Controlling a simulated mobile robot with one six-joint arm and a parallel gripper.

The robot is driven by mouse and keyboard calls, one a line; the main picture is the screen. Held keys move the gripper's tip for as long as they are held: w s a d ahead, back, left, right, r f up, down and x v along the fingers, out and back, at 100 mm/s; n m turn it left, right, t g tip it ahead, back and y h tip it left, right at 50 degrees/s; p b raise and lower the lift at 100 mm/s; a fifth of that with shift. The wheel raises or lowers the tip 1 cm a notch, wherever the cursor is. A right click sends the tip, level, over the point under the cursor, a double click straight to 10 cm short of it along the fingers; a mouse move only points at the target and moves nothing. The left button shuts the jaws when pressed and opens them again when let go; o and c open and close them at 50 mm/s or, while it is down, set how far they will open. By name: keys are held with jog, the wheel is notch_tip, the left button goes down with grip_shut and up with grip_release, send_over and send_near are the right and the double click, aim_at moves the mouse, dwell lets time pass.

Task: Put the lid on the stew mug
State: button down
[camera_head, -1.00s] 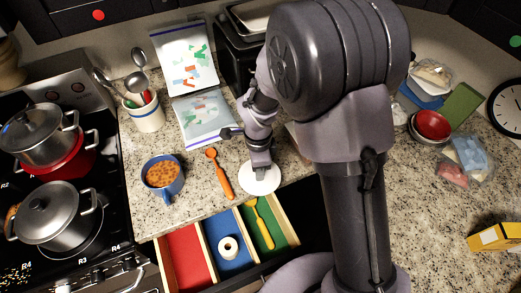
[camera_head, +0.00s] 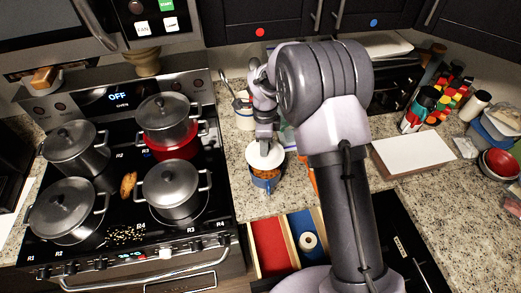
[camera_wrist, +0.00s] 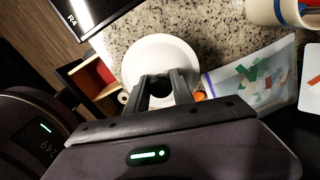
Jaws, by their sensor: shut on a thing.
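The white round lid (camera_head: 262,158) is in my gripper (camera_head: 265,141), which is shut on it from above. In the wrist view the lid (camera_wrist: 160,50) shows as a pale disc beyond the fingers of my gripper (camera_wrist: 165,88). The blue stew mug (camera_head: 267,183) stands on the counter near the stove. The lid overlaps the far part of its opening in the head view, and brown stew (camera_head: 266,174) shows at the near side. I cannot tell whether lid and mug touch. The wrist view hides the mug behind the lid.
The stove (camera_head: 130,214) with several pots is left of the mug. An open drawer with red (camera_head: 270,246) and blue (camera_head: 306,226) compartments is below the counter edge. A utensil crock (camera_head: 244,115) stands behind. A plastic bag (camera_wrist: 254,78) lies close to the lid.

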jog(key=shift+d+f, duration=0.25)
jog(key=shift+f, duration=0.2)
notch_tip(320, 180, down, 6)
jog(key=b, duration=0.4)
jog(key=shift+r, duration=0.25)
jog(key=shift+a, duration=0.1)
jog(key=shift+r, duration=0.1)
jog(key=c, duration=1)
grip_release()
jog(key=shift+r, duration=0.1)
